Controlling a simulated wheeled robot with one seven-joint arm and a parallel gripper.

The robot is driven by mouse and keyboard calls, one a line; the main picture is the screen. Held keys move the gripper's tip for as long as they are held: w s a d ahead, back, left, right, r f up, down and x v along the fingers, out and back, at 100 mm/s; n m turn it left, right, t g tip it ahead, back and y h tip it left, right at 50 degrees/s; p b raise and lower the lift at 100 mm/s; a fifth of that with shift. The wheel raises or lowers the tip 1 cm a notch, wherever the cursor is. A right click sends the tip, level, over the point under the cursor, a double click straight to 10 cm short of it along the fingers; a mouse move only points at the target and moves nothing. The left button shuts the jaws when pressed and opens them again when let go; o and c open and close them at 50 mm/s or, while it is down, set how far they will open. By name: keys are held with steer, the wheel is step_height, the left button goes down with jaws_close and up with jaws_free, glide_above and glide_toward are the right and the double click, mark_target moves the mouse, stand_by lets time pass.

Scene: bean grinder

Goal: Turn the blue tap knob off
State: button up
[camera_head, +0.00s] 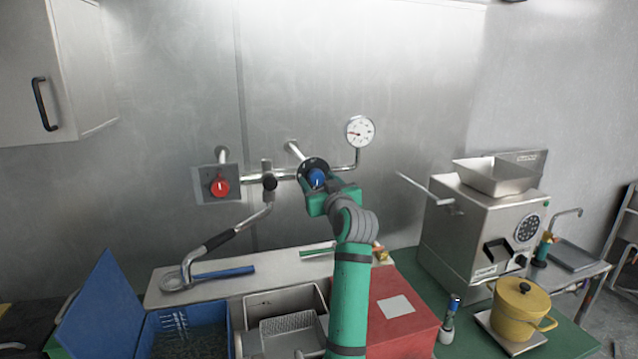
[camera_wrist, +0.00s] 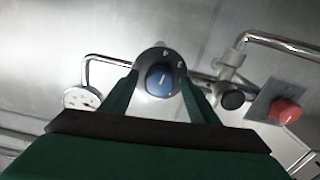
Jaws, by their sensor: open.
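The blue tap knob (camera_head: 317,178) sits on a round black dial plate on the wall pipe, right of the red knob (camera_head: 220,187). In the wrist view the blue knob (camera_wrist: 159,80) lies between the two green fingers of my gripper (camera_wrist: 160,92). The fingers are open, one on each side of the knob and plate. I cannot tell whether they touch it. In the head view my gripper (camera_head: 318,188) is at the knob and partly covers it. The red knob also shows at the right in the wrist view (camera_wrist: 284,110).
A pressure gauge (camera_head: 360,131) stands on a pipe right of the knob. A spout with a black grip (camera_head: 219,240) hangs at left over the sink. A steel grinder (camera_head: 480,225) and a yellow pot (camera_head: 522,308) stand at right. A red box (camera_head: 405,310) is below my arm.

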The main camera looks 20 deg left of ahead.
steer(key=shift+c, duration=0.6)
steer(key=c, duration=0.9)
